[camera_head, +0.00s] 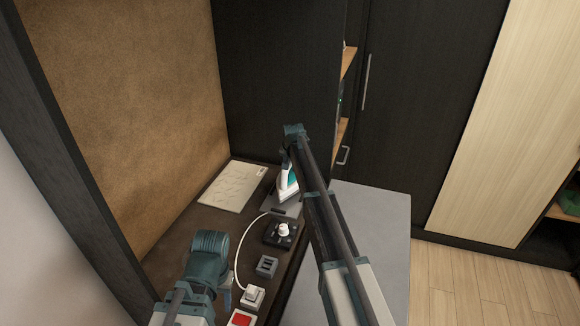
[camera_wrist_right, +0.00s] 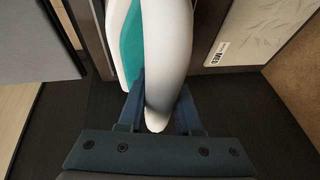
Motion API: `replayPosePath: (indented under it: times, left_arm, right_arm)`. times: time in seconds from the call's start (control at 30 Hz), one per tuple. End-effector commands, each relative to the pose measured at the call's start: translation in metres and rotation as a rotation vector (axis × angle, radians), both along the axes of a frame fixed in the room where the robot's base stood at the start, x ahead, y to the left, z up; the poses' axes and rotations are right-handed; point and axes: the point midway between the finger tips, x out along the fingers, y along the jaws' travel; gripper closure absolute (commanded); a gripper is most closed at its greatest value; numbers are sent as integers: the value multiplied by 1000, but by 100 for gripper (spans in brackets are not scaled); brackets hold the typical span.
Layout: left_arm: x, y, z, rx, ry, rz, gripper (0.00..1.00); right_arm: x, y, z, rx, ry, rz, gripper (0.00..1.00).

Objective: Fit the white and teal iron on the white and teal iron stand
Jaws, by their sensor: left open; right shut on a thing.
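The white and teal iron (camera_head: 288,186) is tipped up near the back of the narrow dark counter, partly behind my right arm. In the right wrist view its white handle (camera_wrist_right: 168,55) lies between the fingers of my right gripper (camera_wrist_right: 160,103), which is shut on it. The teal and white body (camera_wrist_right: 128,45) shows beside the handle. A grey slab (camera_head: 280,208) lies just below the iron; I cannot tell whether it is the stand or whether the iron touches it. My left gripper (camera_head: 226,296) is open near the counter's front, its fingers mostly hidden by the wrist.
A pale printed sheet (camera_head: 231,187) lies left of the iron. A black box with a white knob (camera_head: 283,231), a grey block (camera_head: 267,266), a white switch (camera_head: 253,296) and a red-topped one (camera_head: 241,319) line the counter. A white cord (camera_head: 239,256) curves past them.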

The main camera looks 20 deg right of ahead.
Motion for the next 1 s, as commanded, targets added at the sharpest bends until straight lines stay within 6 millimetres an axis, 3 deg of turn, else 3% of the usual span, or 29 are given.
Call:
replayPosePath:
  times: [1.0]
  left_arm:
    - [0,0,-15,0,0,0,50]
  right_arm:
    - [0,0,-15,0,-1,0,100]
